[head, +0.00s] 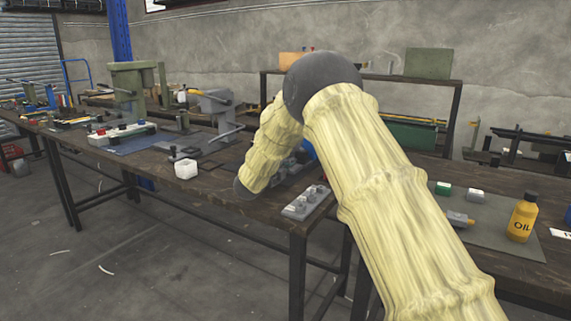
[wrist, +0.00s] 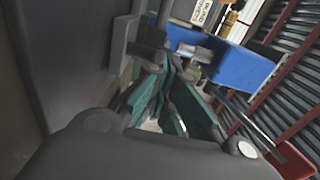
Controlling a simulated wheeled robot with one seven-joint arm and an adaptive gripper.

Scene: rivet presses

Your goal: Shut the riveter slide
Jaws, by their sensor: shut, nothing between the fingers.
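My gripper (wrist: 168,85) shows in the wrist view with its green-padded fingers together and nothing seen between them. A blue block-like body (wrist: 228,62) with grey metal parts (wrist: 195,52) on its near side is just beyond the fingertips; I cannot tell whether they touch. It may be part of the riveter, but the slide cannot be made out clearly. A large grey surface (wrist: 65,50) fills the left of that view, close to the fingers. In the head view my arm covers this work area. Only a small blue patch (head: 309,149) shows behind it.
A green press (head: 127,90) and a grey press (head: 216,106) stand on the bench at left. A white block (head: 186,169) and a grey strip with knobs (head: 306,203) lie near the front edge. An oil bottle (head: 522,218) stands at right on a grey mat (head: 490,236).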

